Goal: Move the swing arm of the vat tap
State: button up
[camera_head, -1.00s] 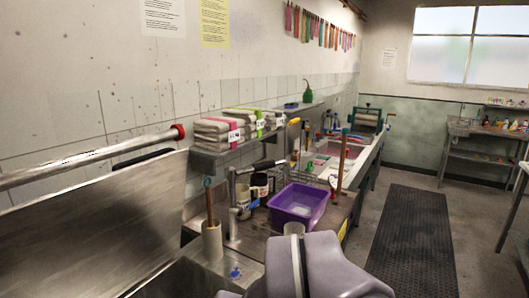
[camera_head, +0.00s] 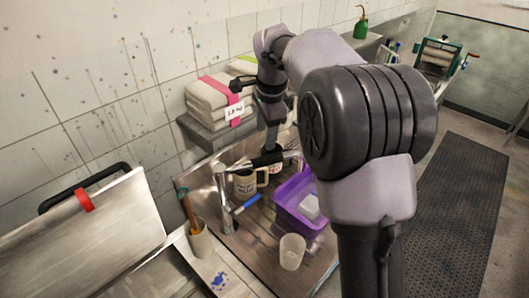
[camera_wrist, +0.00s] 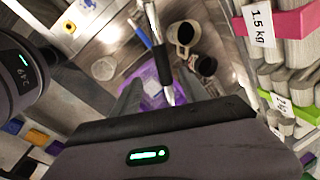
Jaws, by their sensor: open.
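The vat tap (camera_head: 223,195) is a metal post at the left of the counter. Its swing arm (camera_head: 266,159) reaches right from the post top, with a black sleeve and a bare metal end. In the wrist view the swing arm (camera_wrist: 160,52) runs down from the top, its lower end between my two grey fingers. My gripper (camera_head: 272,138) points down from above at the sleeve in the head view. My gripper (camera_wrist: 160,90) is open in the wrist view, its fingers apart on either side of the arm. Whether either finger touches it I cannot tell.
A purple tub (camera_head: 291,214) stands below and right of the arm. A cream mug (camera_head: 246,184), a blue-handled tool (camera_head: 246,204) and a clear beaker (camera_head: 292,252) are close by. A brush holder (camera_head: 200,240) stands left. Wrapped bundles (camera_head: 210,100) lie on the shelf behind.

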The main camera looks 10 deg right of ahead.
aim_at(264, 158)
jog(key=f, duration=0.3)
jog(key=w+f+b, duration=0.1)
jog(key=f, duration=0.3)
jog(key=w+f, duration=0.1)
jog(key=f, duration=0.3)
jog(key=shift+w, duration=0.2)
jog(key=shift+w+f, duration=0.25)
jog(key=shift+f, duration=0.25)
grip_shut()
